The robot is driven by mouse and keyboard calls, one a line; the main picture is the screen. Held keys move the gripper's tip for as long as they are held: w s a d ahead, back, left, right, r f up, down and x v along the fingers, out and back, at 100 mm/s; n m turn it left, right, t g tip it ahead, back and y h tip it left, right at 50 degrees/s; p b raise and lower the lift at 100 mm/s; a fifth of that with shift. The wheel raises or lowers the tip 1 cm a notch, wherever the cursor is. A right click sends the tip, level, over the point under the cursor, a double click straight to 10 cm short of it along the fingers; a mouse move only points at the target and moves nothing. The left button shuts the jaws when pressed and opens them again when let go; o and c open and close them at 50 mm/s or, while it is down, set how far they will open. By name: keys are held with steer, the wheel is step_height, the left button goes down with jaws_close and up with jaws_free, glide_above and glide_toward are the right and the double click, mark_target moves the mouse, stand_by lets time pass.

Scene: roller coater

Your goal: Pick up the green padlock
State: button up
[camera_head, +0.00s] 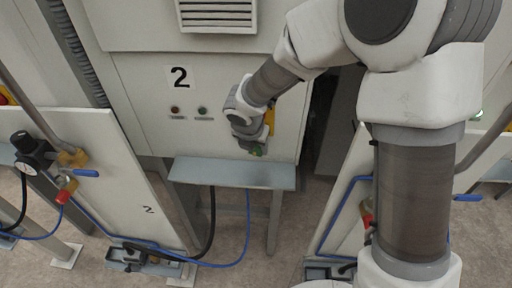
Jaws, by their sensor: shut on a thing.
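The green padlock (257,151) is a small green spot at the end of my gripper (255,146), in the middle of the head view. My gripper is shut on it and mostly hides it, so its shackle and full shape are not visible. The gripper is in front of the white cabinet panel marked 2, over the back edge of the small grey shelf. I cannot tell whether the padlock touches the shelf.
The grey shelf (225,172) stands below my gripper, its visible top bare. A yellow part (270,118) shows on the panel behind the wrist. White side panels (105,165) with blue hoses and valves flank the shelf. A dark gap (318,120) lies right of the cabinet.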

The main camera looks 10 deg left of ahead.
jaws_close()
steer(key=shift+r, duration=0.6)
steer(key=shift+s+r, duration=0.15)
steer(key=shift+s, duration=0.1)
steer(key=s+a+b, duration=0.2)
steer(key=s+b, duration=0.1)
steer(key=s, duration=1.4)
steer(key=shift+s+a, duration=0.2)
steer(key=shift+a, duration=0.05)
